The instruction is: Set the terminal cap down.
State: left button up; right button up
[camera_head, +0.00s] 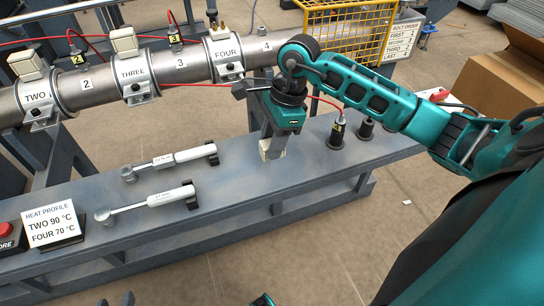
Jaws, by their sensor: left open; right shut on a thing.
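My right gripper (272,146) is over the grey bench (228,183), pointing down and shut on the beige terminal cap (275,148). The fingers hide part of the cap. I cannot tell whether the cap touches the bench top. Similar beige caps sit on heater bands TWO (38,96) and THREE (132,70). Band FOUR (228,55) shows bare brass terminals on top. Two grey tips at the bottom edge look like my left gripper (115,301), apart and with nothing visible between them; the rest is out of frame.
Two white-handled tools (168,195) lie left of the cap. Dark stubby plugs (337,132) stand to its right, one with a red cable. A heat profile sign (52,225) and red button (9,230) are at far left. The steel barrel (85,88) runs behind.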

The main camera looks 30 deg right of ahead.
jog(key=shift+f+b, duration=0.45)
jog(key=shift+f, duration=1.9)
jog(key=shift+f, duration=0.15)
jog(key=o, duration=1.1)
jog(key=shift+c, duration=0.2)
jog(key=shift+r, duration=0.2)
jog(key=shift+r, duration=0.3)
jog(key=p+v, duration=0.2)
jog(key=v, duration=0.9)
jog(key=shift+r, duration=0.2)
